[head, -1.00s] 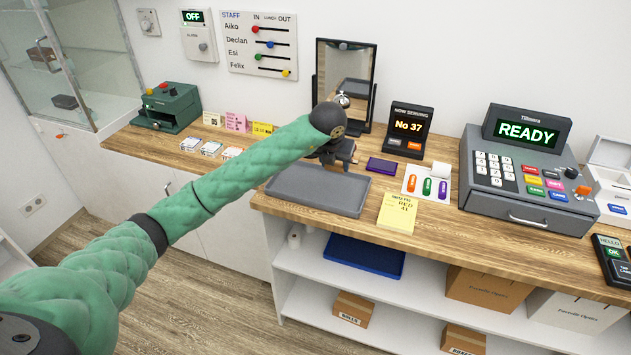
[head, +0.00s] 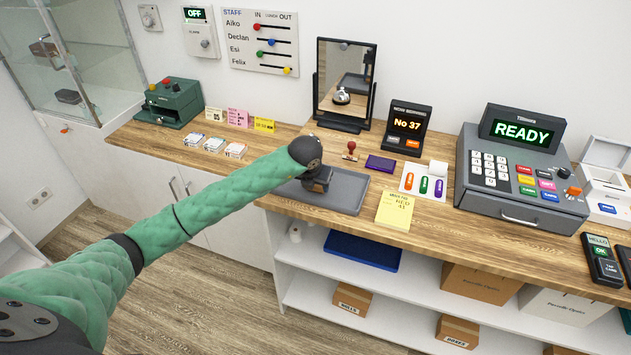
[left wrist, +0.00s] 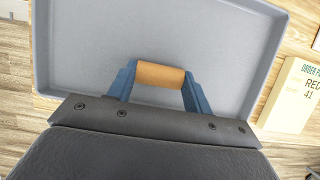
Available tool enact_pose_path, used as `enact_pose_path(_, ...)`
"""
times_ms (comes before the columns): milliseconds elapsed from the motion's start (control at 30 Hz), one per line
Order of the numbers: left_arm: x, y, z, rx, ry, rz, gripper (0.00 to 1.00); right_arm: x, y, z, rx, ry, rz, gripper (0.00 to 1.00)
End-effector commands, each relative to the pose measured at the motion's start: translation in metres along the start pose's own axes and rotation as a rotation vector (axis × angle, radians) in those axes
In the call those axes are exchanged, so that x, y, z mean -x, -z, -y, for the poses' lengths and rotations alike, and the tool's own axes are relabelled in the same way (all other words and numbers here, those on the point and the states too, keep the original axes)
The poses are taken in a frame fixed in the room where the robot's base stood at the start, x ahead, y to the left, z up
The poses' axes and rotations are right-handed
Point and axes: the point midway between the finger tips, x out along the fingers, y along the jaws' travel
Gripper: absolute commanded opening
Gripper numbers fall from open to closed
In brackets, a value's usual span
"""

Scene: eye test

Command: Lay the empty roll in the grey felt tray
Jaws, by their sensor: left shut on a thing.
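The empty roll (left wrist: 160,75) is a short brown cardboard tube. In the left wrist view it lies crosswise between the two blue fingers of my left gripper (left wrist: 157,85), which is shut on its ends. The grey felt tray (left wrist: 150,30) fills most of the background there. In the head view the tray (head: 347,193) sits on the wooden counter, and my left gripper (head: 318,186) is over its left-middle part, hiding some of it. I cannot tell whether the roll touches the tray floor. My right gripper is not in view.
A yellow order pad (head: 395,210) lies right of the tray. A red-handled stamp (head: 351,151), a purple ink pad (head: 381,164) and a mirror (head: 345,85) stand behind it. The cash register (head: 520,170) is farther right. The tray's right part is clear.

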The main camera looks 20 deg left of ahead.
Motion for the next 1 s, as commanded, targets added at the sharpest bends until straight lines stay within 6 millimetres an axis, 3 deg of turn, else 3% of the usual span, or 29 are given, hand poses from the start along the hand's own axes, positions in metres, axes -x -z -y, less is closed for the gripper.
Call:
enact_pose_path(467,-0.0051,0.0019,0.0003,0.000,0.000,0.001,0.29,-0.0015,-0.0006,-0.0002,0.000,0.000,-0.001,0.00)
enact_pose_path(500,-0.0049,0.0018,0.0003,0.000,0.000,0.001,0.52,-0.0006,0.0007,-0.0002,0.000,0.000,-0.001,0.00)
enact_pose_path(600,-0.0045,0.0016,0.0004,0.000,0.000,0.001,0.72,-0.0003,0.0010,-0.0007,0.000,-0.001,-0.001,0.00)
enact_pose_path(1000,-0.0023,0.0007,0.0004,0.000,0.001,0.001,0.72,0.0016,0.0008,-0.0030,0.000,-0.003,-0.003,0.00)
